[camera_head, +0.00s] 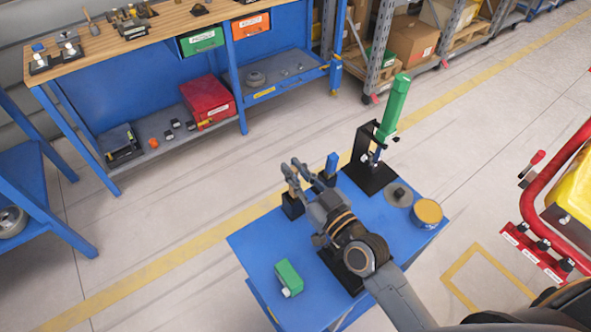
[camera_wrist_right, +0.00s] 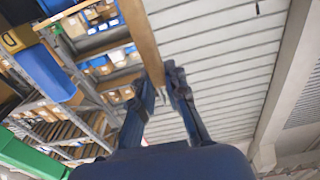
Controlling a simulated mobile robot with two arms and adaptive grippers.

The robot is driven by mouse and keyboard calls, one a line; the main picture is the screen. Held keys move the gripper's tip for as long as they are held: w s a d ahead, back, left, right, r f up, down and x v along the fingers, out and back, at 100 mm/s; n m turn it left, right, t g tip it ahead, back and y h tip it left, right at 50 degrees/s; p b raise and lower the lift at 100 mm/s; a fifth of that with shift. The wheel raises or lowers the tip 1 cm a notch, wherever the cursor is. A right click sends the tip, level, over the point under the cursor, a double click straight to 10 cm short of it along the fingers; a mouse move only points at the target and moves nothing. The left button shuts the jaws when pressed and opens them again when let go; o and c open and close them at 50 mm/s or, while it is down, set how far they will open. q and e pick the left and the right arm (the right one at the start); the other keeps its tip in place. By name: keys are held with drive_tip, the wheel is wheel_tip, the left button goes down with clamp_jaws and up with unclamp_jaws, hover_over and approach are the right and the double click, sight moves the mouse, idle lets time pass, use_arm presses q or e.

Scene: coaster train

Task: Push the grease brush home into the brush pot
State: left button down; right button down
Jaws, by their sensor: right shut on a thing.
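The grease brush shows as a light wooden handle (camera_wrist_right: 143,45) between the fingertips in the right wrist view. In the head view a short piece of the handle (camera_head: 293,187) shows below the fingers, over the black brush pot (camera_head: 292,207) near the blue cart's far left edge. My right gripper (camera_head: 294,169) is shut on the handle, just above the pot. The brush's lower end is hidden, and I cannot tell how deep it sits in the pot. My left gripper is not in view.
The blue cart top (camera_head: 258,247) also holds a green block (camera_head: 288,278), a blue item (camera_head: 332,162) in a black holder, a green tool (camera_head: 394,107) on a black stand, a grey disc (camera_head: 399,195) and a yellow-topped tin (camera_head: 428,213). A workbench (camera_head: 170,22) stands beyond.

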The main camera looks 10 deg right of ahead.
drive_tip(key=shift+f+b, duration=0.6)
drive_tip(key=shift+f, duration=0.2)
drive_tip(key=shift+c, duration=2.3)
unclamp_jaws()
drive_tip(key=v, duration=0.7)
drive_tip(key=shift+s+f, duration=0.1)
